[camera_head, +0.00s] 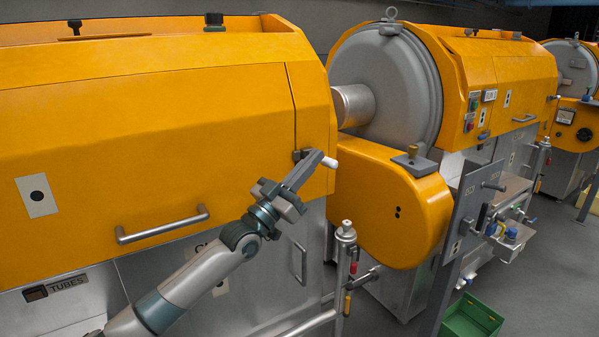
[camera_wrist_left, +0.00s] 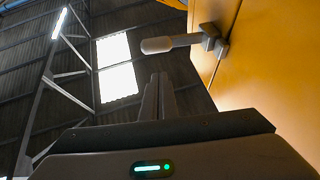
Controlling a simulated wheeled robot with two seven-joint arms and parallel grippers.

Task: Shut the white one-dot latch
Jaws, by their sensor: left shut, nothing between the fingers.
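The white-ended latch (camera_head: 330,162) is at the right edge of the near orange cover, its handle pointing right. Its dark bracket is partly hidden behind my gripper. In the left wrist view the latch (camera_wrist_left: 172,43) stands out from the orange panel, with its rounded knob at the left. A plate with one black dot (camera_head: 37,196) is on the same cover. My left gripper (camera_head: 316,156) is shut and empty, its tips close to the latch in the head view. In the wrist view the fingers (camera_wrist_left: 159,78) are below the handle with a gap. My right gripper is not seen.
A bar handle (camera_head: 163,226) sticks out of the near cover. A green crate (camera_head: 472,318) is on the floor.

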